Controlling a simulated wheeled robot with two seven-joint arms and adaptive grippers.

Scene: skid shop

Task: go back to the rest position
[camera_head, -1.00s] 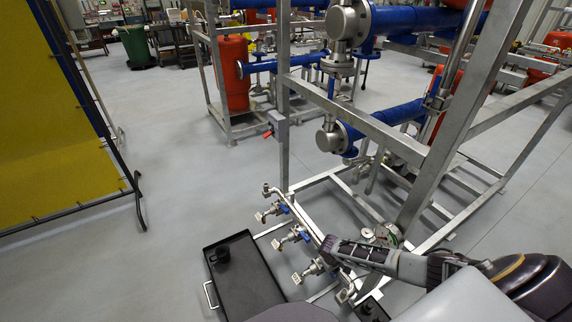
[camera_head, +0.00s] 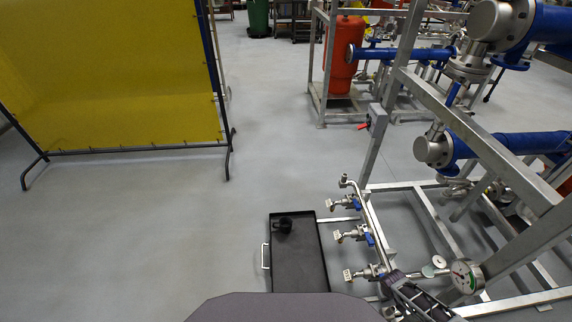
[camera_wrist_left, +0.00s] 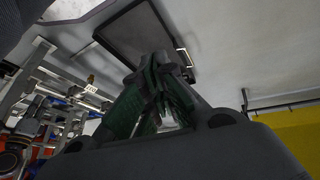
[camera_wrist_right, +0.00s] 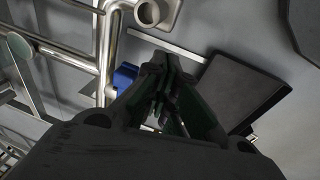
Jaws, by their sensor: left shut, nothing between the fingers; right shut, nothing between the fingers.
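My left gripper (camera_wrist_left: 160,85) shows in the left wrist view with its green-lined fingers together and nothing between them. The black tray lies beyond it. My right gripper (camera_wrist_right: 168,80) shows in the right wrist view, also shut and empty, with the tray to its right and metal pipework to its left. In the head view part of my right arm (camera_head: 425,300) reaches in at the bottom, just right of the tray and in front of the pipe frame. The left gripper is out of the head view.
The black tray (camera_head: 298,262) with a dark round item (camera_head: 284,226) lies on the floor beside several small valves (camera_head: 352,236). The steel skid frame (camera_head: 480,165) with blue pipes stands on the right. A yellow screen (camera_head: 110,75) stands at the left. Open floor (camera_head: 150,240) lies between.

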